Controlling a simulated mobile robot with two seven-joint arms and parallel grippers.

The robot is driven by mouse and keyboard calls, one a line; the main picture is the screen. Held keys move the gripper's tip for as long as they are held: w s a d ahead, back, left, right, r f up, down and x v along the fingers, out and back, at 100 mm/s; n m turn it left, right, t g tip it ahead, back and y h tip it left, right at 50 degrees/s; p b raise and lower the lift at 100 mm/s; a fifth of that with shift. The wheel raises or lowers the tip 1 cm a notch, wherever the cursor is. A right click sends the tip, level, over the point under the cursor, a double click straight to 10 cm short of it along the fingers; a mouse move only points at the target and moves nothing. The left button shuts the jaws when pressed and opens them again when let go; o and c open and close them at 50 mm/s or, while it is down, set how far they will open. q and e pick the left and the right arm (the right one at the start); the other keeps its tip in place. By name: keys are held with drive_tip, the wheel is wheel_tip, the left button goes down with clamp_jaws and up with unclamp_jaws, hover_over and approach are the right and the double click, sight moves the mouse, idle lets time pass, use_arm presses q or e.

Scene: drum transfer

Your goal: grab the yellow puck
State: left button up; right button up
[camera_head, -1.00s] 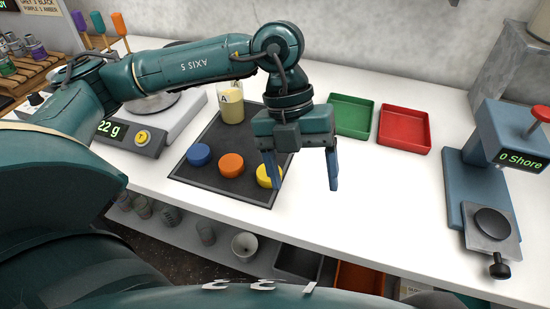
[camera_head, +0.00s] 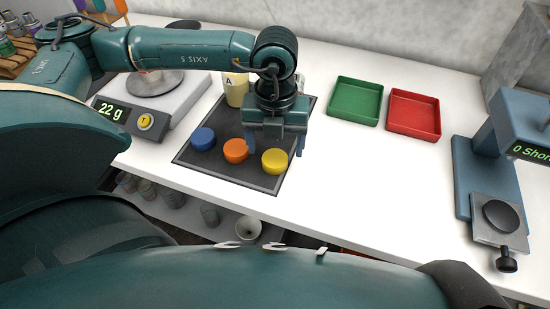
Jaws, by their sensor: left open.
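The yellow puck (camera_head: 275,162) lies on the dark mat (camera_head: 230,177) near its front right corner. An orange puck (camera_head: 236,151) and a blue puck (camera_head: 203,139) lie in a row to its left. My left gripper (camera_head: 275,148) is open and empty, with its fingers pointing down. In the picture it is just above and behind the yellow puck, one finger to each side. I cannot tell its exact height over the mat. My right gripper does not show.
A beaker marked A (camera_head: 236,92) stands at the back of the mat, close to my left arm. A scale reading 22 g (camera_head: 147,122) is at the left. A green tray (camera_head: 354,119) and a red tray (camera_head: 413,133) lie to the right. A blue tester (camera_head: 488,185) stands far right.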

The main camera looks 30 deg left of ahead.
sight(275, 155)
use_arm(q)
wheel_tip(275, 155, down, 4)
drive_tip(key=shift+a, duration=0.15)
drive_tip(key=shift+c, duration=0.5)
drive_tip(key=c, duration=1)
drive_tip(key=shift+o, duration=0.2)
drive_tip(key=shift+r, duration=0.1)
